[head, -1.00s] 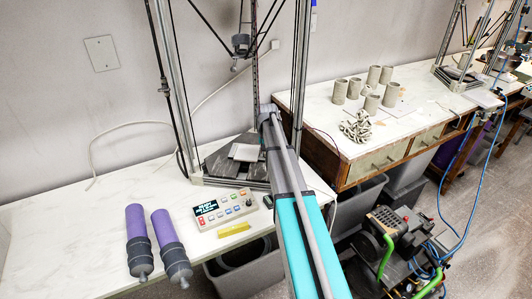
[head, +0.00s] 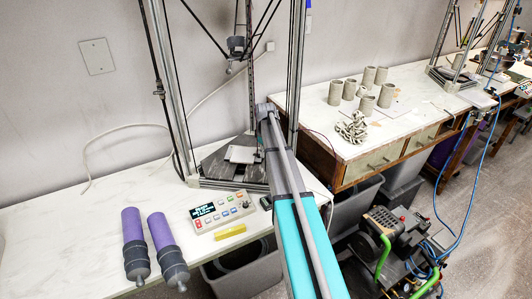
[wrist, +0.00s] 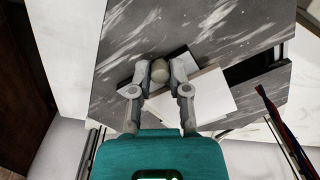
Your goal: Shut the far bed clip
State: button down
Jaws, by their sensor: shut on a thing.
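The rest of the clip is not clear. A white square bed plate (wrist: 212,98) lies tilted in the picture beside and partly behind the fingers, over a dark marbled base (wrist: 120,62). In the head view the white bed plate (head: 240,154) sits low inside the printer frame. My arm covers the gripper and the clip there.
Metal printer posts (head: 294,75) rise close to my arm, and a print head (head: 236,44) hangs above the bed. A control panel (head: 222,210), a yellow block (head: 230,231) and two purple cartridges (head: 134,238) lie on the white table. Clay cups (head: 366,104) stand on the right-hand table.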

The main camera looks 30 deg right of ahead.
jog(key=shift+d+n, duration=0.2)
jog(key=shift+n, duration=0.3)
jog(key=c, duration=0.6)
grip_release()
jog(key=shift+w, duration=0.1)
jog(key=shift+a, duration=0.1)
jog(key=shift+w, duration=0.1)
